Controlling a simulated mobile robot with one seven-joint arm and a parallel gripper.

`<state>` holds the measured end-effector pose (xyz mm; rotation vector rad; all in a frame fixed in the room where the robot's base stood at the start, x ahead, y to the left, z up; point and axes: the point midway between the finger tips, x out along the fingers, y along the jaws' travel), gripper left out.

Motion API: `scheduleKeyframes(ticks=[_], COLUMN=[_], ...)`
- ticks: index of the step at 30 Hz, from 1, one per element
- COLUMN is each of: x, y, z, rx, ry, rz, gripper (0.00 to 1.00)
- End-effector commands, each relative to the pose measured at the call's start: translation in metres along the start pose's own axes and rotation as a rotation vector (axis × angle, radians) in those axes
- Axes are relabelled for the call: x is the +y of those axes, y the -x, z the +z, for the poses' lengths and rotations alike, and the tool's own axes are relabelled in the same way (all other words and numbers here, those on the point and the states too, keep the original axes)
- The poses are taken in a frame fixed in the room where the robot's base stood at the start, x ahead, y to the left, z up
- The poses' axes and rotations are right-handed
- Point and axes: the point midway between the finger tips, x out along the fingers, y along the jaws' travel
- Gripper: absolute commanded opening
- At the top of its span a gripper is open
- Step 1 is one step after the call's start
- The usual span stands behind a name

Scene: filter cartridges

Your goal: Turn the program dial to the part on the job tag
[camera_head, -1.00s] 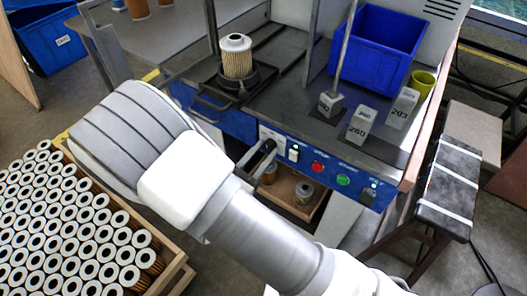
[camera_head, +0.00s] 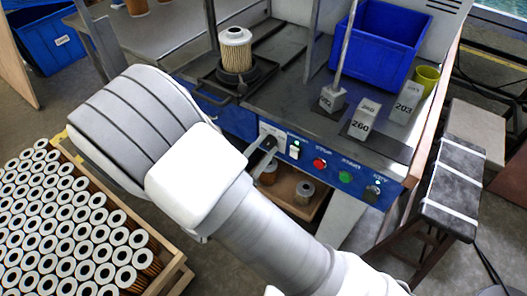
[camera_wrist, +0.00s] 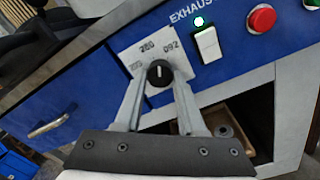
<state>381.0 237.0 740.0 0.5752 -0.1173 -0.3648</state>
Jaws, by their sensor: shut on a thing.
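The program dial (camera_wrist: 159,73) is a small black knob with a pale mark on a white plate (camera_wrist: 137,53) on the blue panel. The plate reads 203, 260 and 092 around the knob. The mark points roughly upward in the wrist view; I cannot tell which number it matches. My gripper (camera_wrist: 160,80) is shut on the dial, one finger on each side. I cannot pick out a job tag.
Right of the dial are a white switch (camera_wrist: 207,44) with a lit green lamp and a red button (camera_wrist: 262,18). Grey blocks marked 260 (camera_head: 361,120) and 203 (camera_head: 406,103) stand on the bench by a blue bin (camera_head: 378,48). A filter cartridge (camera_head: 236,52) stands on a fixture.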

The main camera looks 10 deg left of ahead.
Motion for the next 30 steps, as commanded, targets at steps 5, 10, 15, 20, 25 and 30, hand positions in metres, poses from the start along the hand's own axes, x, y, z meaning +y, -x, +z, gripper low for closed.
scheduleKeyframes(ticks=[5, 10, 15, 20, 25, 30], x=[-0.0019, -0.0018, -0.0009, -0.0002, 0.0004, 0.0008], y=[0.0003, 0.0003, 0.0005, 0.0006, 0.0006, 0.0006], z=[-0.0035, -0.0036, -0.0032, -0.0025, -0.0017, -0.0011], rx=[-0.001, -0.003, -0.005, -0.006, -0.007, -0.007], ry=[-0.168, -0.319, -0.447, -0.536, -0.598, -0.629], rz=[0.000, 0.000, 0.001, 0.002, 0.001, 0.002], gripper=[0.00, 0.00, 0.00, 0.00, 0.00, 0.00])
